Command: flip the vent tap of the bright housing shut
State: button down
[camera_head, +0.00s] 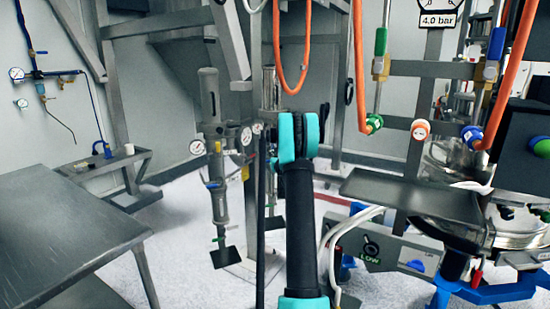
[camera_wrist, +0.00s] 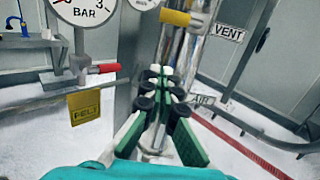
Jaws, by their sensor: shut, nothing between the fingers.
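The bright housing is a shiny upright metal column (camera_wrist: 196,45) at the top middle of the wrist view. In the head view the bright housing (camera_head: 269,92) is partly hidden behind my arm. A tap with a yellow handle (camera_wrist: 180,18) lies crosswise on the housing in the wrist view. A VENT label (camera_wrist: 228,32) hangs just right of it. My gripper (camera_wrist: 166,72) has green fingers with black pads and is shut and empty. In the picture its tips are just below the yellow handle; I cannot tell if they touch the housing. My arm hides the gripper in the head view.
A duller grey housing (camera_head: 213,100) stands left of the bright one. A red handle (camera_wrist: 97,70), a yellow tag (camera_wrist: 84,104) and a gauge (camera_wrist: 85,10) are left of my gripper. A steel table (camera_head: 70,225) is at the left; orange hoses (camera_head: 357,60) hang above.

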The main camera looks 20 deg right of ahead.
aim_at(269, 138)
jog(key=w+r, duration=0.4)
jog(key=shift+w+d, duration=0.25)
jog(key=shift+w, duration=0.15)
jog(key=shift+a+r+m, duration=0.15)
jog(key=shift+r+m, duration=0.3)
jog(key=shift+m, duration=0.45)
jog(key=m, duration=0.1)
jog(key=r+m, duration=0.1)
jog(key=m, duration=0.1)
jog(key=shift+a+r, duration=0.15)
jog(key=shift+r, duration=0.1)
jog(key=shift+s+d+r+m+h, duration=0.1)
jog(key=shift+d+r+m, duration=0.4)
jog(key=shift+r+m, duration=0.45)
jog(key=shift+d+r+m+h, duration=0.1)
jog(key=shift+d+r+m, duration=0.5)
jog(key=shift+m, duration=0.65)
jog(key=shift+s+d+r+m+h, duration=0.1)
jog(key=shift+d+r+m, duration=0.25)
jog(key=shift+r+m, duration=0.65)
jog(key=shift+d, duration=0.15)
